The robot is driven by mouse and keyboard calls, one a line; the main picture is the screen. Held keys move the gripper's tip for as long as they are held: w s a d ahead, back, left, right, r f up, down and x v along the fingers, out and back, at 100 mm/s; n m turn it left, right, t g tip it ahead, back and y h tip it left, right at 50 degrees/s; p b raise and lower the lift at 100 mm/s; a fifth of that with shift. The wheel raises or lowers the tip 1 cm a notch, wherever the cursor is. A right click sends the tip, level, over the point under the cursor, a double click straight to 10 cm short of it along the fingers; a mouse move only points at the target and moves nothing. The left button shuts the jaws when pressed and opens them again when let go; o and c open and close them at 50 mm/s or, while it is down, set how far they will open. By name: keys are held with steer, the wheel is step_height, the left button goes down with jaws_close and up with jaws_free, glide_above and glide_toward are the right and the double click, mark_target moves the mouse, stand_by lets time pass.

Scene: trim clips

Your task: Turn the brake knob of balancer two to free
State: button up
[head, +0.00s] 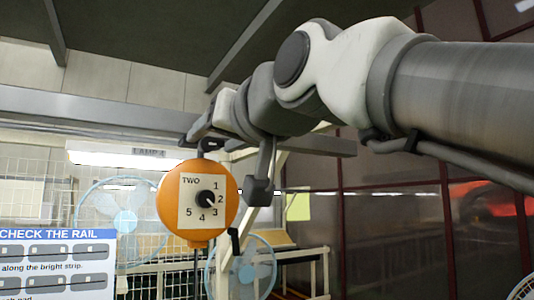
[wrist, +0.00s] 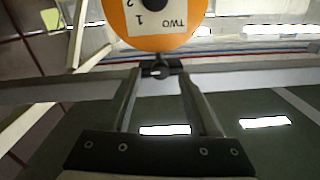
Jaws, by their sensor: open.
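Balancer two (head: 183,222) is a round orange housing hanging in the head view. Its pale plate reads TWO and carries the numbers 1 to 5 around a black knob (head: 206,198). The knob's pointer seems to face the lower right, near 3. No word "free" is readable. In the wrist view the balancer (wrist: 183,40) is upside down at the top and cut off. My gripper (wrist: 159,74) is open, its two fingers either side of the dark hanger (wrist: 162,66) above the housing. I cannot tell whether they touch it. In the head view the gripper is by the balancer's top.
A grey rail (head: 100,108) runs across behind the balancer. Two fans (head: 125,222) and wire mesh stand behind. A sign headed CHECK THE RAIL (head: 55,262) is at lower left. A small black part (head: 235,241) shows right of the housing's lower edge.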

steer(key=shift+w+a, duration=0.35)
steer(key=shift+w, duration=0.2)
jaws_close()
